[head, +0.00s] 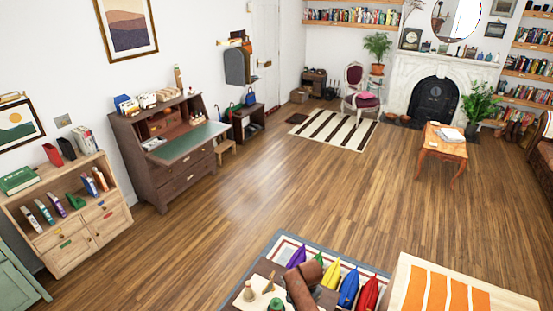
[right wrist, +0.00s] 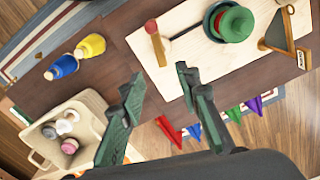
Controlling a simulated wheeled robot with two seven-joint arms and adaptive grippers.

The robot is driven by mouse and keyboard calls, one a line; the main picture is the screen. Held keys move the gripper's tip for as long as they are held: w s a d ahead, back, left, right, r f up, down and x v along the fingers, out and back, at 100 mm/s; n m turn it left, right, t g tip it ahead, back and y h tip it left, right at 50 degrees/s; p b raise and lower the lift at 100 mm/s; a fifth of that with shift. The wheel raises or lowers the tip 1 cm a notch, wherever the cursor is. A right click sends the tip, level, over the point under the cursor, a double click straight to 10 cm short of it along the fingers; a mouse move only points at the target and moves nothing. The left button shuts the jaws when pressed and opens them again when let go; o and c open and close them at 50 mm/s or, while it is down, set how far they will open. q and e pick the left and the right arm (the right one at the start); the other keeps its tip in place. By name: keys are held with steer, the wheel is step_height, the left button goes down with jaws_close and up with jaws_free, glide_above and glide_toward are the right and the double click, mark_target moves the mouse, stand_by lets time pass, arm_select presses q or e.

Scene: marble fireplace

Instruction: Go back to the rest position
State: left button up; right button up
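My right gripper (right wrist: 156,82) shows in the right wrist view, with its two dark green fingers apart and nothing between them. It is above a dark brown tabletop (right wrist: 120,40), near the edge of a pale board (right wrist: 190,60). On the board are a green round piece (right wrist: 235,24), a stick with a red end (right wrist: 155,38) and a wooden triangle (right wrist: 278,36). I cannot make out either gripper in the head view. My left gripper is not in view.
In the right wrist view, blue and yellow bottles (right wrist: 90,46) and a pale basket (right wrist: 85,105) with small round things are on the left. In the head view, coloured pennants (head: 348,286) stand beyond the table. Open wooden floor (head: 300,170) lies ahead; a desk (head: 170,150) stands left.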

steer(key=s+d+f+n+t, duration=0.1)
steer(key=s+d+f+n, duration=0.2)
steer(key=s+d, duration=0.5)
steer(key=s+d+r+n+t, duration=0.15)
steer(key=s+d+r, duration=0.25)
steer(key=s, duration=0.5)
steer(key=s+d+r+n+h, duration=0.1)
steer(key=s+d+r+n, duration=0.25)
steer(key=s, duration=0.55)
steer(key=s+d+r+n+t, duration=0.15)
steer(key=s+d+r, duration=0.25)
steer(key=s, duration=0.4)
step_height(320, 180, down, 39)
steer(key=s+a+n+g+b, duration=0.1)
steer(key=s+a+g+b, duration=0.1)
steer(key=b, duration=0.7)
steer(key=s+f+b, duration=0.4)
steer(key=s+f, duration=0.5)
steer(key=f, duration=0.4)
steer(key=s+f+g+b, duration=0.1)
steer(key=s+f+b, duration=0.3)
steer(key=s+f, duration=0.6)
step_height(320, 180, down, 4)
steer(key=shift+s+d+r+n+y, duration=0.2)
steer(key=shift+s+r+n+y, duration=0.1)
steer(key=shift+n+y, duration=0.1)
